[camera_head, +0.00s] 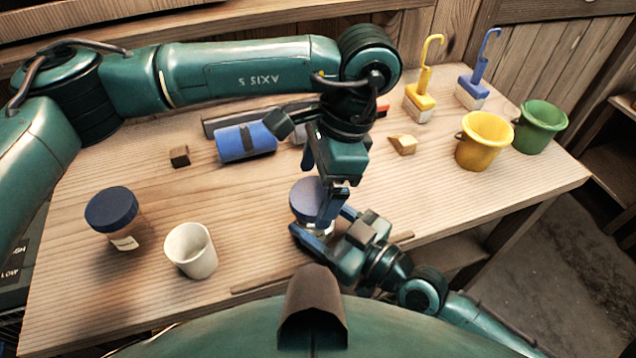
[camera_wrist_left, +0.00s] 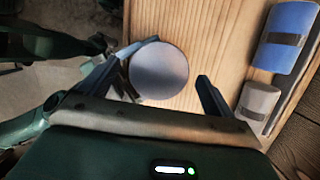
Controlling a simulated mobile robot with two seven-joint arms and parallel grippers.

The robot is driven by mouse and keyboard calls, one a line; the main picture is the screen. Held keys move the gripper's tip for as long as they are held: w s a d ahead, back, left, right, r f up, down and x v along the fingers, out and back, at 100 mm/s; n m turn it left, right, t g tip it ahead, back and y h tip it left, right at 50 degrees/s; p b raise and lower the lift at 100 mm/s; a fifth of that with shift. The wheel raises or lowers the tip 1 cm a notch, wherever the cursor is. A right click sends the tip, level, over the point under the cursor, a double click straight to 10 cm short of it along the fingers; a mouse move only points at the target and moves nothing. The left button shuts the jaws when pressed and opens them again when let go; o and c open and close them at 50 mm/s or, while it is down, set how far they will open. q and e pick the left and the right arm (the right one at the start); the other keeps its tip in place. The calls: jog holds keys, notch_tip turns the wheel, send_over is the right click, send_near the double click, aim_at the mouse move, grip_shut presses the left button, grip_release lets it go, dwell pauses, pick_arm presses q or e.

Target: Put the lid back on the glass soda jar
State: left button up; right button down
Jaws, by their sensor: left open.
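A round blue-grey lid (camera_head: 308,197) sits at the top of the glass jar (camera_head: 318,230) near the table's front edge. Whether it is fully seated cannot be told. My left gripper (camera_head: 333,198) points down at the lid from above, open. In the left wrist view the lid (camera_wrist_left: 160,70) shows as a disc between the spread fingers. My right gripper (camera_head: 327,230) comes from the front right, with its fingers on either side of the jar. Whether they press on the glass cannot be told. Most of the jar is hidden by the lid and grippers.
A jar with a dark blue lid (camera_head: 112,210) and a white cup (camera_head: 191,250) stand at left. A blue roll (camera_head: 245,141), a wooden cube (camera_head: 180,156), a yellow wedge (camera_head: 403,144), yellow (camera_head: 484,140) and green (camera_head: 540,126) buckets, and two brushes are further back.

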pick_arm(q)
notch_tip(320, 180, up, 4)
jog(key=shift+f, duration=0.2)
jog(key=shift+c, duration=0.4)
